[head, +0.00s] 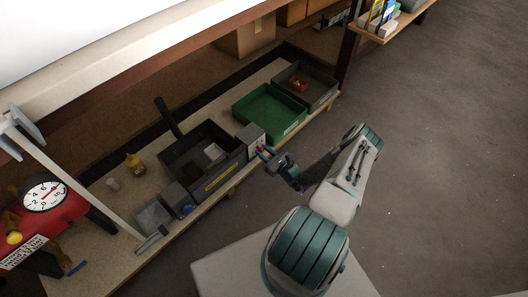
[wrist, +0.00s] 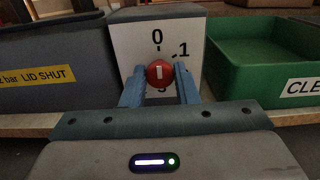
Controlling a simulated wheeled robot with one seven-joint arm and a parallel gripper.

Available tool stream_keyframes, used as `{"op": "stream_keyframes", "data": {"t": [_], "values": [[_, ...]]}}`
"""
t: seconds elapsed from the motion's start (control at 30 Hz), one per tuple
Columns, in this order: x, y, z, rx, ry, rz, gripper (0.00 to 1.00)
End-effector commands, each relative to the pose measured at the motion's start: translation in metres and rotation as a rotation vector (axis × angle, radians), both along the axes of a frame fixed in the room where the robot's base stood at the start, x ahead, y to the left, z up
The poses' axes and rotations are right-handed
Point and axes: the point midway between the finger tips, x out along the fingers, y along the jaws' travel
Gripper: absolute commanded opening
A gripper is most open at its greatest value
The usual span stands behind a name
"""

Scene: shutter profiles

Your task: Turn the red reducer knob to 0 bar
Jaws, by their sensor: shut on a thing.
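The red reducer knob (wrist: 160,73) is on the white front face of a grey box (wrist: 125,42) in the wrist view. The face shows a 0 above the knob, a 1 at upper right and a partly hidden figure below. The knob's white mark looks about upright, towards the 0. My gripper (wrist: 160,80) has its blue fingers on either side of the knob, shut on it. In the head view the box (head: 254,134) stands on the bench edge, with my gripper (head: 262,153) at its front; the knob is too small to make out there.
A dark bin (head: 212,178) labelled "LID SHUT" stands left of the box, and a green tray (head: 268,112) stands right of it, both close by. A red tank with a gauge (head: 45,195) is at far left. The floor right of the bench is clear.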

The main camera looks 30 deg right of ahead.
Motion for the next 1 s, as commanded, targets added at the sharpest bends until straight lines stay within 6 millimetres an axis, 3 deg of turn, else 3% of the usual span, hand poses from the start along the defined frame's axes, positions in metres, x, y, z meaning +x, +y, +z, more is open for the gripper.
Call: {"op": "stream_keyframes", "data": {"t": [0.33, 0.37, 0.43, 0.77, 1.0], "values": [[-0.001, 0.0, -0.001, -0.004, 0.002, 0.0, 0.04], [-0.001, 0.0, -0.001, -0.004, 0.002, 0.0, 0.3], [-0.001, 0.0, -0.001, -0.004, 0.002, 0.0, 0.48], [-0.002, 0.0, 0.0, -0.002, 0.0, 0.001, 0.48], [-0.035, -0.014, 0.002, -0.003, 0.002, -0.003, 0.48]]}}
